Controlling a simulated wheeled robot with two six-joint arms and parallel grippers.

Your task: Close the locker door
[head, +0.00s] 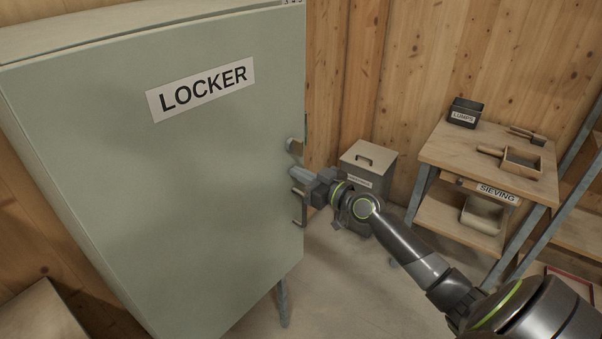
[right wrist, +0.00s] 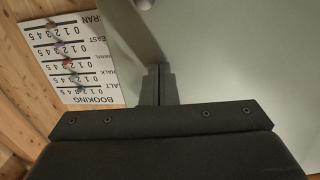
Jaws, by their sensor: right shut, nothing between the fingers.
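The pale green locker door (head: 190,190) carries a LOCKER label (head: 201,89) and fills the left of the head view. It looks roughly flush with the locker top (head: 120,25), but I cannot tell whether a gap stays at its right edge. In the right wrist view the shut fingers (right wrist: 158,85) lie in front of a pale green surface (right wrist: 240,60). My left gripper is not in view.
A lidded bin (head: 366,167) stands behind my right arm. A wooden SIEVING bench (head: 450,150) with a LUMPS box (head: 465,112) and a scoop stands at the right. A booking board (right wrist: 75,55) hangs on the wooden wall. Floor shows between locker and bench.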

